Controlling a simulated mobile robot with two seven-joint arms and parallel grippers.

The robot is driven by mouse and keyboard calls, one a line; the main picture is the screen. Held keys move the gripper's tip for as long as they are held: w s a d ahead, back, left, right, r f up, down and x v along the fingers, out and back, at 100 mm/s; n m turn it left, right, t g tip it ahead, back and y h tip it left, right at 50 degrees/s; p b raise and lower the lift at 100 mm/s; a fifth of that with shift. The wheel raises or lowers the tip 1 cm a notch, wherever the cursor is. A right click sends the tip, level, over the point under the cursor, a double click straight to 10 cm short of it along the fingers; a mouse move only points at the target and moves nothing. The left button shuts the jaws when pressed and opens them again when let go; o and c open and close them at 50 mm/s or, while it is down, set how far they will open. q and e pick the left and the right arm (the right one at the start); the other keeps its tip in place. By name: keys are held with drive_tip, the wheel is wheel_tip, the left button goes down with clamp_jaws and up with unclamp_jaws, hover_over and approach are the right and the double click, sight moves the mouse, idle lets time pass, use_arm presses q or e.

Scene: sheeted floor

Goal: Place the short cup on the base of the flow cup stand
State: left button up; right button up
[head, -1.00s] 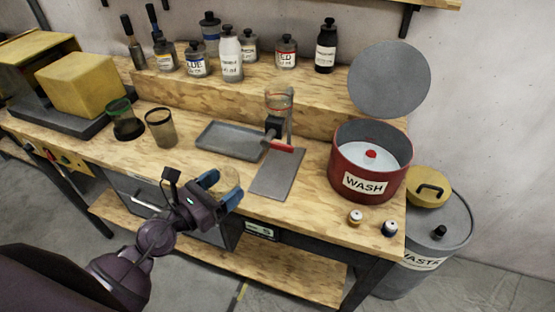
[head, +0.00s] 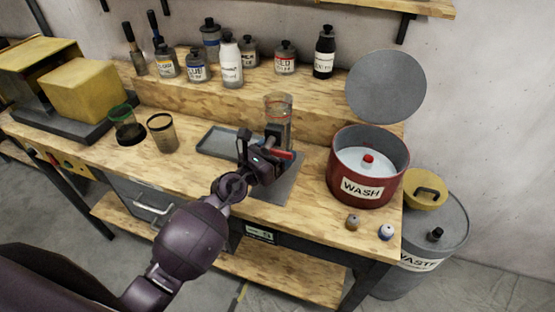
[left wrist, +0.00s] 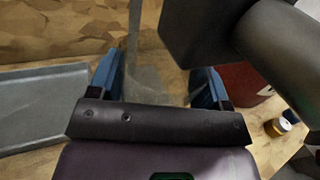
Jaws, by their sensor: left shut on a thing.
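The flow cup stand has a clear glass cup (head: 278,112) held in its upper part, a red handle (head: 287,155) and a flat grey base (head: 283,187). My left gripper (head: 266,163) is in front of the post, over the base, and hides part of both. In the left wrist view its blue fingers (left wrist: 158,84) are shut on the clear short cup (left wrist: 148,75), which shows only faintly between them. In the head view the short cup is hidden by the gripper. I cannot tell whether it touches the base. My right gripper is not in view.
A grey tray (head: 215,143) lies left of the stand. The red WASH pot (head: 345,187) with its raised lid (head: 385,86) stands to the right. Two small jars (head: 353,222) are near the front edge.

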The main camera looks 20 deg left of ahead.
use_arm(q)
drive_tip(key=shift+f+b, duration=1.1)
drive_tip(key=shift+f, duration=0.75)
drive_tip(key=shift+r, duration=0.15)
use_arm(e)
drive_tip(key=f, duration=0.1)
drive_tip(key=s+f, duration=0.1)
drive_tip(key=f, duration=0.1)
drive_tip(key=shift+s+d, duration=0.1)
use_arm(q)
drive_tip(key=o, duration=1)
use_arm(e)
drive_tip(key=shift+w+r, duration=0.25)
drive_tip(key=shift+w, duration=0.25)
